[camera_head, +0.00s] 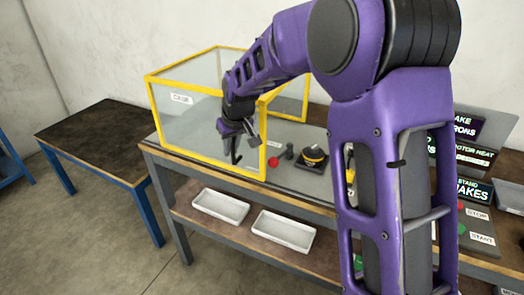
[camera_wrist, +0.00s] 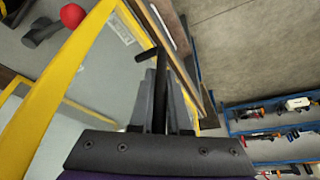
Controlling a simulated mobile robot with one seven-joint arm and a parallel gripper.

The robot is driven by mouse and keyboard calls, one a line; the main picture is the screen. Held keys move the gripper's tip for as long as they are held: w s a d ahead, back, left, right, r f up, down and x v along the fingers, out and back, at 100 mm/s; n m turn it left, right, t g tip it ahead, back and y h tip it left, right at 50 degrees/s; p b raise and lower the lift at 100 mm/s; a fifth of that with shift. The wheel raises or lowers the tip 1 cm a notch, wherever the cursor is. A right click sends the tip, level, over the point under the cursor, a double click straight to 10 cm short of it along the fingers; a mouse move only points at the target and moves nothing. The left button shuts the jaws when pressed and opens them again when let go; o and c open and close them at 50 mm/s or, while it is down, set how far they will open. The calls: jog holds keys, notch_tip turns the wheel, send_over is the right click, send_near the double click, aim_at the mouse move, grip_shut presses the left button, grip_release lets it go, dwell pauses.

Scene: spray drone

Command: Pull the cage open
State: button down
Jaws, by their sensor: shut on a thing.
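The cage (camera_head: 263,135) is a clear-walled box with a yellow frame, standing on the left part of the workbench. Its yellow frame also shows close up at the left of the wrist view (camera_wrist: 52,92). My gripper (camera_head: 236,140) is at the front of the cage, near its right front post. In the wrist view my gripper (camera_wrist: 161,95) is shut on a dark bar-like handle (camera_wrist: 147,54) in front of the clear pane. My fingers hide part of the handle. I cannot tell whether the cage stands slightly open.
White trays (camera_head: 283,231) lie on the lower shelf. A dark table (camera_head: 98,135) stands left, with bare floor before it. Signs and buttons stand right.

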aim_at(206, 140)
jog(key=w+a, duration=0.1)
jog(key=a, duration=0.1)
jog(key=w+a+p, duration=0.1)
jog(key=a, duration=0.2)
jog(key=w+a, duration=0.2)
jog(key=shift+w+a, duration=0.1)
jog(key=shift+a, duration=0.1)
jog(key=c, duration=1.2)
grip_release()
jog(key=shift+o, duration=0.2)
jog(key=p+v, duration=0.1)
jog(key=v, duration=1.6)
jog(key=shift+r+p, duration=0.25)
jog(key=shift+p, duration=0.05)
jog(key=shift+d, duration=0.1)
